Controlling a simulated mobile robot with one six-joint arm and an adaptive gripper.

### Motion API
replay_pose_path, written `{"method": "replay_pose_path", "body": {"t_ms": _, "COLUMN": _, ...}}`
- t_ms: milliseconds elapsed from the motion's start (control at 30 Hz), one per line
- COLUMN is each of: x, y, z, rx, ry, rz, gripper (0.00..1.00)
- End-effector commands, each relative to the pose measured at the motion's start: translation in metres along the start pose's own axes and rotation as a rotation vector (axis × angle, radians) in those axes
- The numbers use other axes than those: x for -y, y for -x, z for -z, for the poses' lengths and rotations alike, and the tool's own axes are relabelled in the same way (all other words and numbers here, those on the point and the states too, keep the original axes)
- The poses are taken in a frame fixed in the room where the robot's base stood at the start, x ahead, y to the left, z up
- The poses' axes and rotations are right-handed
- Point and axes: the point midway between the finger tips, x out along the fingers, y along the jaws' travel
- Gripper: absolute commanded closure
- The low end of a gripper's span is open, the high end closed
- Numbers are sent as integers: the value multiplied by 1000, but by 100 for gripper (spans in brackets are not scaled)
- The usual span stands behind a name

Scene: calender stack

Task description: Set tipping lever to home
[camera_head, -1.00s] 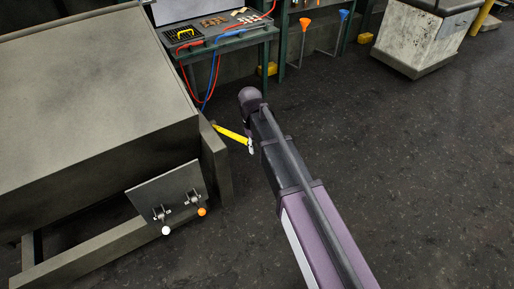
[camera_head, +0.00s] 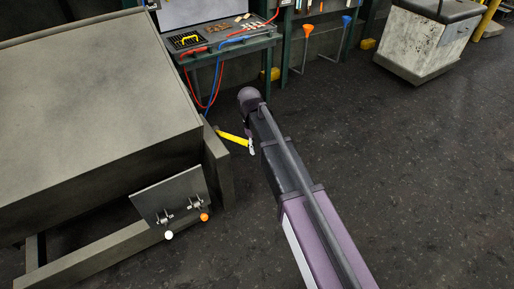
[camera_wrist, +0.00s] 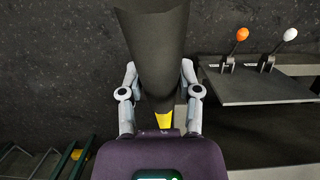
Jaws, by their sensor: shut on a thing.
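The tipping lever appears to be the yellow bar (camera_head: 232,138) sticking out from the side of the large grey machine (camera_head: 95,95) in the head view. My gripper (camera_head: 250,146) is at the bar's outer end. In the wrist view, my gripper (camera_wrist: 159,97) has its two fingers on either side of a dark, rounded, tapering piece (camera_wrist: 153,45), with a bit of yellow (camera_wrist: 164,120) at its lower end. It is shut on this lever end. The contact itself is partly hidden by the dark piece and my wrist.
A grey panel (camera_head: 160,194) on the machine's front carries two small levers, with a white knob (camera_head: 169,235) and an orange knob (camera_head: 204,217). A green workbench (camera_head: 246,42) with cables stands behind. A pale cabinet (camera_head: 425,40) is at back right. The dark floor at right is clear.

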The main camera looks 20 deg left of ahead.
Motion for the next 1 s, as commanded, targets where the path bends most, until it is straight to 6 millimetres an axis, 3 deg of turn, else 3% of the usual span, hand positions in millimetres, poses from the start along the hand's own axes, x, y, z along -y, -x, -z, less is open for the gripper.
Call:
{"method": "replay_pose_path", "body": {"t_ms": 700, "x": -2, "y": 42, "z": 18, "rx": 75, "ry": -1, "rz": -4, "gripper": 100}}
{"method": "replay_pose_path", "body": {"t_ms": 1000, "x": -1, "y": 45, "z": 18, "rx": 88, "ry": -1, "rz": -4, "gripper": 100}}
